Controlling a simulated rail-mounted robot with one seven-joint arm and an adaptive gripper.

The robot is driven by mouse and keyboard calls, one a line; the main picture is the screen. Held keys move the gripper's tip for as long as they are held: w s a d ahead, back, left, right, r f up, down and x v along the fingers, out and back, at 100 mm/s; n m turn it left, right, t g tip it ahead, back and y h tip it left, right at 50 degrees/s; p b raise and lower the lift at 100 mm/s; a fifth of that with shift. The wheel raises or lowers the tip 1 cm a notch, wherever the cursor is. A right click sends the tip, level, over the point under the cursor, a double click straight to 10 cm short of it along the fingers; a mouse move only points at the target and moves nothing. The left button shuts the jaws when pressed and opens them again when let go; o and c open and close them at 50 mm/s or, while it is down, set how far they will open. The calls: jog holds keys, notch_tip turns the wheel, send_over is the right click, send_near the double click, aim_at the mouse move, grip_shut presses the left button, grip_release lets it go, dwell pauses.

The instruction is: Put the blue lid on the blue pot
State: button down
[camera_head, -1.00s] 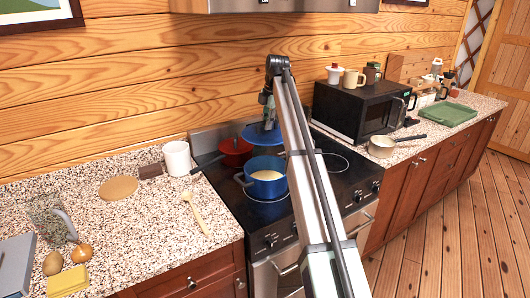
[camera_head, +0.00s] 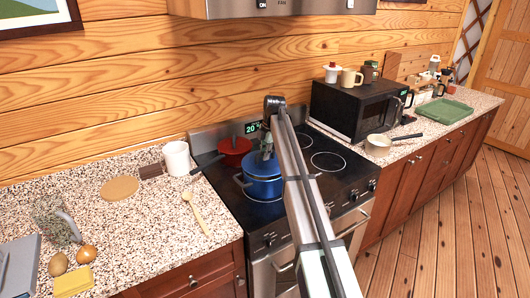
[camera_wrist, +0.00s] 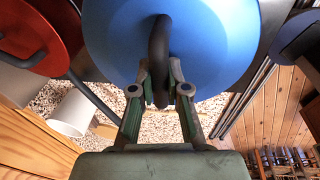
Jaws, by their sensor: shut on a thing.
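The blue pot (camera_head: 264,188) stands on the front left of the black cooktop, its body partly behind my arm. The blue lid (camera_head: 257,166) is over the pot's mouth and appears to meet the rim. Whether it sits flush all round cannot be told. My gripper (camera_head: 266,154) is above the lid. In the wrist view my gripper (camera_wrist: 161,92) is shut on the lid's dark loop handle (camera_wrist: 159,48), and the lid (camera_wrist: 215,40) hides the pot beneath it.
A red pan (camera_head: 234,147) with a lid is close behind and left of the blue pot. A white mug (camera_head: 177,158) and a wooden spoon (camera_head: 197,214) are on the left counter. A microwave (camera_head: 350,108) stands to the right. The right-hand burners (camera_head: 328,162) are clear.

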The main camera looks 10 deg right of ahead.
aim_at(270, 162)
jog(key=shift+f, duration=0.6)
jog(key=c, duration=1.2)
grip_release()
jog(key=shift+o, duration=0.2)
jog(key=shift+r, duration=0.75)
notch_tip(270, 162, up, 12)
jog(key=s+d+b, duration=0.1)
jog(key=b, duration=0.2)
jog(key=shift+d+f, duration=0.2)
jog(key=shift+d, duration=0.15)
jog(key=shift+b, duration=0.3)
